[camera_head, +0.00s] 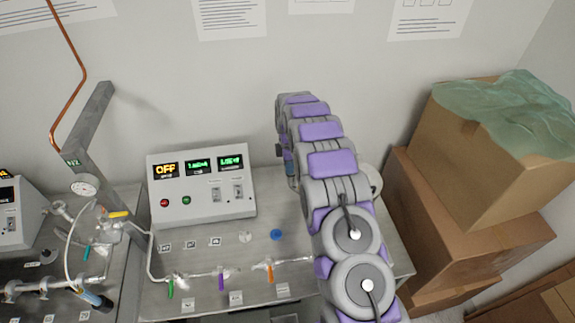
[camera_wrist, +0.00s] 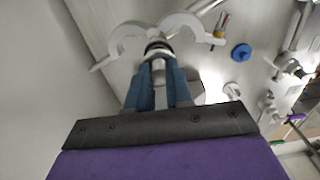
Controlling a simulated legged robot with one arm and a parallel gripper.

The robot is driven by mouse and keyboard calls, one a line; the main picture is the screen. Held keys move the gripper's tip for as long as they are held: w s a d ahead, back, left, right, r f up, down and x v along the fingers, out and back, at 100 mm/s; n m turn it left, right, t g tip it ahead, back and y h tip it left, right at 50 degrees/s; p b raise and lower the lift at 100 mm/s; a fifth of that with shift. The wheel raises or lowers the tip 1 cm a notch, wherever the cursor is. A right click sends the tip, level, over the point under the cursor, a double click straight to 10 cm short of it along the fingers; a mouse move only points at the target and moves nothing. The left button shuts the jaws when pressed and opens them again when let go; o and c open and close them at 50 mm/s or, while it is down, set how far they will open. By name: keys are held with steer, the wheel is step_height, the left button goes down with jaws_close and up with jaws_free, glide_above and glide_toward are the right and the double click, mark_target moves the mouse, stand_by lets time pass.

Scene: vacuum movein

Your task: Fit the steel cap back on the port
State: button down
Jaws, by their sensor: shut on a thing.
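In the wrist view, my gripper (camera_wrist: 158,68) has its two blue fingers on either side of a shiny steel piece, which I take for the steel cap (camera_wrist: 158,76). Just beyond the fingertips is a dark-rimmed round end (camera_wrist: 158,47), which looks like the port. An open grey clamp (camera_wrist: 127,36) spreads its two jaws around it, with a bolt on the right jaw. I cannot tell whether cap and port touch. In the head view, my arm hides the port and most of the gripper.
A blue disc (camera_head: 277,234) and a small pale disc (camera_head: 245,237) lie on the metal bench (camera_head: 200,262). A control box (camera_head: 200,181) reading OFF stands left of my arm. A glass line with coloured valves (camera_head: 222,279) runs along the front. Cardboard boxes (camera_head: 468,218) are stacked right.

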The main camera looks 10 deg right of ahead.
steer(key=shift+a+f, duration=0.15)
steer(key=shift+f, duration=0.05)
stand_by(0.5)
steer(key=shift+f, duration=0.3)
stand_by(0.4)
steer(key=c, duration=0.9)
jaws_free()
steer(key=shift+c, duration=0.2)
steer(key=shift+r, duration=0.1)
step_height(320, 180, up, 17)
steer(key=b, duration=0.1)
